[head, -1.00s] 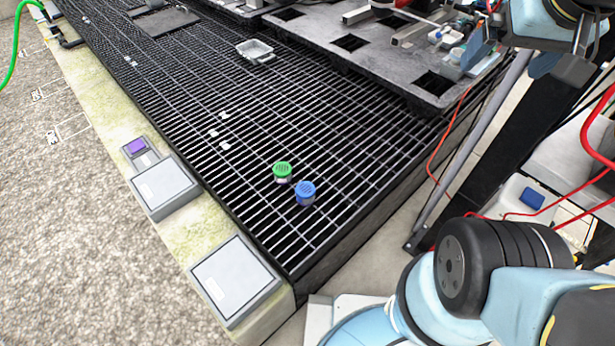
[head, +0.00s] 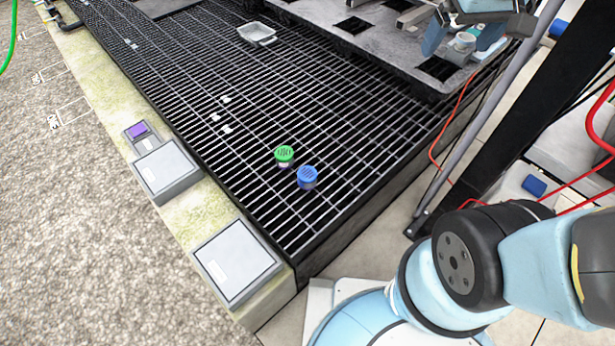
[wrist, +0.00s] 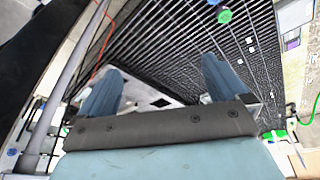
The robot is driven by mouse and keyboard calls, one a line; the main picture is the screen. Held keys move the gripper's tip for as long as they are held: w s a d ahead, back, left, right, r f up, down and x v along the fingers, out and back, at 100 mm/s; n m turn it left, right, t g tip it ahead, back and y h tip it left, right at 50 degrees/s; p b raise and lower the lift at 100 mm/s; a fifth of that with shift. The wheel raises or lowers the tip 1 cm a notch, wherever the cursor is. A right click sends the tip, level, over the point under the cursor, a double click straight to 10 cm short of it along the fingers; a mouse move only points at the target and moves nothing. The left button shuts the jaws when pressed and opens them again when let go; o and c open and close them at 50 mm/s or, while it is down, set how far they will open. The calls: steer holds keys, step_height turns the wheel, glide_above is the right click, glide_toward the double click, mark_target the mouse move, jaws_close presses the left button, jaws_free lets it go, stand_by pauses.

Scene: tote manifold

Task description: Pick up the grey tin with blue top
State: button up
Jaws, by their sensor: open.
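The tin with a blue top (head: 307,177) stands on the black grating near its front right corner in the head view. Its body below the cap is barely visible. In the wrist view a small blue spot (wrist: 213,2) is cut by the top edge, just beyond the green cap. My gripper (head: 462,42) is at the upper right of the head view, well apart from the tin. In the wrist view my gripper (wrist: 160,66) has its two blue fingers spread wide, with nothing held between them.
A green-topped tin (head: 284,155) stands close beside the blue-topped one; it also shows in the wrist view (wrist: 225,16). A grey tray (head: 257,34) lies farther back on the grating. Grey boxes (head: 237,262) line the left ledge. A dark post (head: 490,140) stands at right.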

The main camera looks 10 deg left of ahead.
steer(key=w+a+f+n+g+h, duration=0.15)
steer(key=w+a+f+n, duration=0.25)
steer(key=a+f, duration=0.6)
steer(key=w+a+f+n+g+h, duration=0.15)
steer(key=w+a+f+n, duration=0.3)
steer(key=a+f, duration=0.5)
steer(key=s+a+f+n+t+h, duration=0.1)
steer(key=s+a+f+n+h, duration=0.15)
steer(key=f, duration=0.55)
steer(key=s+a+f+n+t+h, duration=0.1)
steer(key=s+a+f+n+h, duration=0.2)
steer(key=f, duration=0.5)
steer(key=n+t+y, duration=0.2)
steer(key=n+t, duration=0.7)
steer(key=n, duration=0.4)
glide_toward(307, 176)
steer(key=shift+h, duration=0.35)
steer(key=w+f, duration=0.1)
steer(key=w+d+f, duration=0.1)
steer(key=w, duration=0.1)
steer(key=w+f, duration=0.2)
steer(key=shift+w+d, duration=0.15)
steer(key=shift+w, duration=0.05)
steer(key=shift+x, duration=2.75)
steer(key=shift+s+d+f, duration=0.1)
steer(key=shift+s+d, duration=0.05)
steer(key=shift+s, duration=0.05)
steer(key=c, duration=1.1)
